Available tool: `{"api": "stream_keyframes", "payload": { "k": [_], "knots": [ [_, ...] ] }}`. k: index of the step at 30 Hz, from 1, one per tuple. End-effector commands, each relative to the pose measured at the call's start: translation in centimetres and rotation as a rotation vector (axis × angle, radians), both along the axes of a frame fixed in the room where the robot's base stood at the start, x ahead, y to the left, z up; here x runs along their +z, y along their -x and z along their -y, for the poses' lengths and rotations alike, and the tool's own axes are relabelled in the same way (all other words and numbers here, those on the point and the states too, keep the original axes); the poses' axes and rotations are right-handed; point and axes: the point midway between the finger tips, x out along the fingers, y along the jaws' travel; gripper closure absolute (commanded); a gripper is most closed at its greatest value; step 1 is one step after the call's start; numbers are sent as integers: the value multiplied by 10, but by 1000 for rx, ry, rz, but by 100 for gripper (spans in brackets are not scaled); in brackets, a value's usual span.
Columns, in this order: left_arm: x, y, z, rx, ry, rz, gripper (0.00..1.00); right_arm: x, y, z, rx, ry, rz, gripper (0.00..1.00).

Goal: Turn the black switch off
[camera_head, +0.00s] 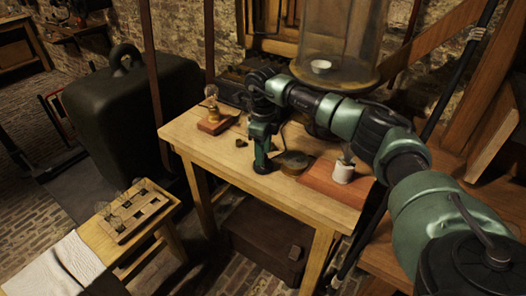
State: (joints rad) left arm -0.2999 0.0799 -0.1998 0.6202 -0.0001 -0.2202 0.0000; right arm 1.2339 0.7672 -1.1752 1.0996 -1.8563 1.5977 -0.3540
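My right arm reaches in from the right over the wooden table. Its gripper (262,166) points straight down, with its tip at or just above the tabletop (222,155). Whether its fingers are open or shut is not clear. I cannot make out the black switch for certain; a small dark piece (241,143) lies just left of the gripper, and the gripper may hide other parts. A glass bulb (211,93) stands on a reddish wooden base (214,126) at the table's back left. My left gripper is out of view.
Right of the gripper are a round brown disc (293,163) and a white jar (344,172) by a red-brown board (327,184). A large glass vessel (335,40) stands behind. A small bench (103,240) with a slotted block (136,209) is at lower left.

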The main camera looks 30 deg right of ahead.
Motion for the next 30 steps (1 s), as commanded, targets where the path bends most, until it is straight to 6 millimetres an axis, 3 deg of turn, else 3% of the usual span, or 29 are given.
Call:
{"api": "stream_keyframes", "payload": {
  "k": [11,24,30],
  "knots": [
    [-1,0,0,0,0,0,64,4,0,0,-2,-1,1,52],
    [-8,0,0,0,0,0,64,70,0,0,-2,0,1,52],
    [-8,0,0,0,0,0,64,78,0,0,-1,0,0,52]
  ]
}}
